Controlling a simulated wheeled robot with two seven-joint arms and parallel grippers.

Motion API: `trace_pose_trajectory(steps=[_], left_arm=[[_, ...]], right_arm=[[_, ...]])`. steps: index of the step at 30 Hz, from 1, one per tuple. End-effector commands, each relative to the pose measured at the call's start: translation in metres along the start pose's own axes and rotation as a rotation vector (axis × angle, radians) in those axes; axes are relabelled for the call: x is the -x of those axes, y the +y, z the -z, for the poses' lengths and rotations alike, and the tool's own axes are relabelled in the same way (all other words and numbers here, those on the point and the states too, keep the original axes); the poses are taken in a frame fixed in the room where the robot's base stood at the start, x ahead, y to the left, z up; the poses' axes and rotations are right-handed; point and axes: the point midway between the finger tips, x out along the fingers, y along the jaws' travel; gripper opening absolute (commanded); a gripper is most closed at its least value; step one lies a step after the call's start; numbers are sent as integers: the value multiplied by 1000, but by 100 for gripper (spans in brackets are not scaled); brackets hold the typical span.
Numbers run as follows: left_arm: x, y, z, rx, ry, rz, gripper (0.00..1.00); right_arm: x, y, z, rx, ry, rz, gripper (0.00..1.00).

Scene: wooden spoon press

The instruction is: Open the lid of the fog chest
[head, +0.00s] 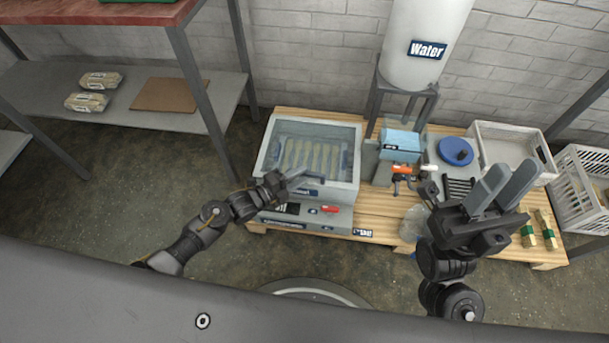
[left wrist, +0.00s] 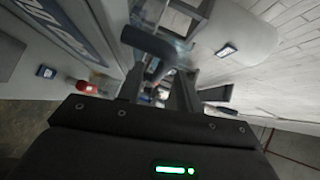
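The fog chest (head: 349,203) is a grey box near the left end of the wooden table. Its clear lid (head: 312,131) lies flat over it, with several pale wooden pieces showing beneath. My left gripper (head: 297,178) is at the chest's front edge, by the lid. In the left wrist view its two fingers stand apart, and a dark rounded bar (left wrist: 160,43), which looks like a handle, crosses near their tips. I cannot tell whether they touch it. My right gripper (head: 502,187) is open and empty above the table's right part.
A red switch (head: 330,209) is on the chest's front panel. A white water tank (head: 423,40) stands behind on a metal stand. A light blue box (head: 401,144), a blue disc (head: 455,151) and a white crate (head: 507,145) are to the right. A shelf (head: 225,98) stands at left.

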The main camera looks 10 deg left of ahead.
Motion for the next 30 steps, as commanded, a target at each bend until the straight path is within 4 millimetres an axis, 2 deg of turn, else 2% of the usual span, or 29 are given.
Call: trace_pose_trajectory(steps=[1, 6, 16, 17, 24, 25, 30], left_arm=[[-8, 2, 0, 1, 0, 2, 35], [-22, 1, -1, 2, -2, 2, 35], [-25, 0, -1, 2, -2, 0, 35], [-25, 0, -1, 2, -2, 0, 34], [-25, 0, -1, 2, -2, 0, 2], [-25, 0, -1, 2, -2, 0, 0], [-25, 0, -1, 2, -2, 0, 0]], right_arm=[[2, 0, -2, 1, 5, 2, 27], [0, 0, -4, 2, 16, 8, 27], [-5, 0, -3, 3, 31, 9, 27], [-5, 0, -3, 3, 31, 9, 27], [-5, 0, -3, 3, 30, 6, 27], [-5, 0, -3, 2, 29, 6, 27], [-4, 0, -3, 2, 24, 4, 27]])
